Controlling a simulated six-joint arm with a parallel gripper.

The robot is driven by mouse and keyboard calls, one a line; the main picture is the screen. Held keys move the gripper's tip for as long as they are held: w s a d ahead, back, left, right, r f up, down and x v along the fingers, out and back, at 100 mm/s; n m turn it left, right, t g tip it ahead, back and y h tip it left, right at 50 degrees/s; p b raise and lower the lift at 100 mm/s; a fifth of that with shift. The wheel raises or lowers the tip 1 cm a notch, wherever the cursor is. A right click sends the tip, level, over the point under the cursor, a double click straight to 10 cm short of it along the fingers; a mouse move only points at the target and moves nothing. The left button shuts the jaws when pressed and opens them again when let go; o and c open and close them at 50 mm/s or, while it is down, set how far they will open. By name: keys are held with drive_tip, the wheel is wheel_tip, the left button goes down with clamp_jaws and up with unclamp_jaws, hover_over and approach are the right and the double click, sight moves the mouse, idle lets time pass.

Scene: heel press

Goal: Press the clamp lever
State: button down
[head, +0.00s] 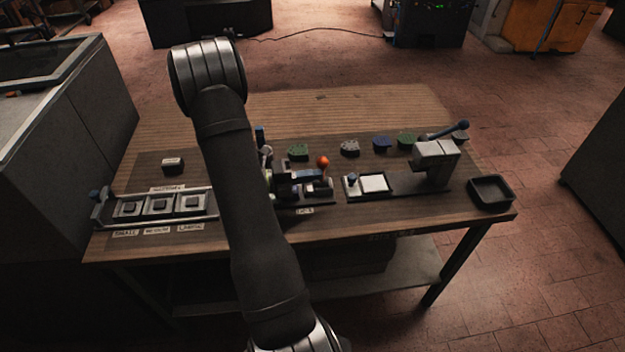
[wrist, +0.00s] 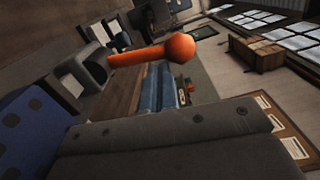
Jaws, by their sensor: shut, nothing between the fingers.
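The clamp lever ends in an orange knob (head: 322,161) and stands over the clamp in the middle of the bench in the head view. In the wrist view the orange lever (wrist: 150,51) is close and large, lying across the upper middle. My gripper (wrist: 170,145) shows as a grey body along the bottom of the wrist view, shut and empty. In the head view it is at the clamp, left of the orange knob, mostly hidden behind my arm. I cannot tell whether it touches the lever.
A press (head: 436,162) with a blue-tipped handle stands to the right of the clamp, with a dark tray (head: 491,192) at the bench's right end. A rack (head: 160,206) with square pieces lies at the left. Several green, grey and blue pieces sit behind the clamp.

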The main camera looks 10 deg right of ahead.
drive_tip(key=shift+w+r+n, duration=0.15)
drive_tip(key=shift+w+n, duration=0.8)
drive_tip(key=shift+w+r+n, duration=0.15)
drive_tip(key=shift+w+n, duration=0.8)
drive_tip(key=shift+w, duration=0.2)
drive_tip(key=s+a+r, duration=0.1)
drive_tip(key=s+a, duration=0.3)
drive_tip(key=a, duration=0.6)
drive_tip(key=shift+a+r, duration=0.4)
drive_tip(key=shift+d, duration=0.1)
